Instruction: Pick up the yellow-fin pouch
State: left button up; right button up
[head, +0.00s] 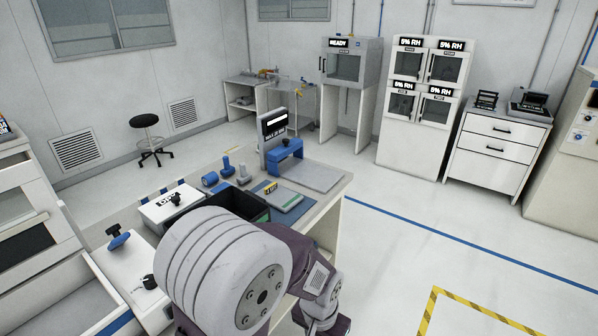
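I cannot make out a yellow-fin pouch for certain. A flat grey-green item (285,199) with a small yellow and black marking lies on the blue mat (310,213) on the workbench (338,192); it is too small to tell whether it is the pouch. One of my arms fills the bottom middle of the head view and hides the near part of the bench. I see no gripper fingers of either arm.
A black open bin (233,204), a white box (168,203), blue rollers (210,179) and a blue stand (286,153) are on the bench. Grey cabinet drawers stand at the left. Cabinets (419,105) line the back wall. The floor (430,255) to the right is clear.

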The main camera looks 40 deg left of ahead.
aim_at(280, 198)
jog(key=i+u, duration=0.15)
jog(key=i, duration=0.7)
jog(key=i+l+u, duration=0.15)
jog(key=i, duration=0.7)
jog(key=i+u, duration=0.25)
jog(key=u, duration=0.15)
jog(key=i+u, duration=0.2)
jog(key=u, duration=0.25)
jog(key=i+l+u, duration=0.15)
jog(key=u, duration=0.25)
jog(key=i+l+u, duration=0.25)
jog(key=u, duration=0.15)
jog(key=i+j+u, duration=0.1)
jog(key=u, duration=0.3)
jog(key=i+j+u, duration=0.1)
jog(key=u, duration=0.3)
jog(key=i+u, duration=0.2)
jog(key=u, duration=0.15)
jog(key=i+u, duration=0.15)
jog(key=u, duration=0.25)
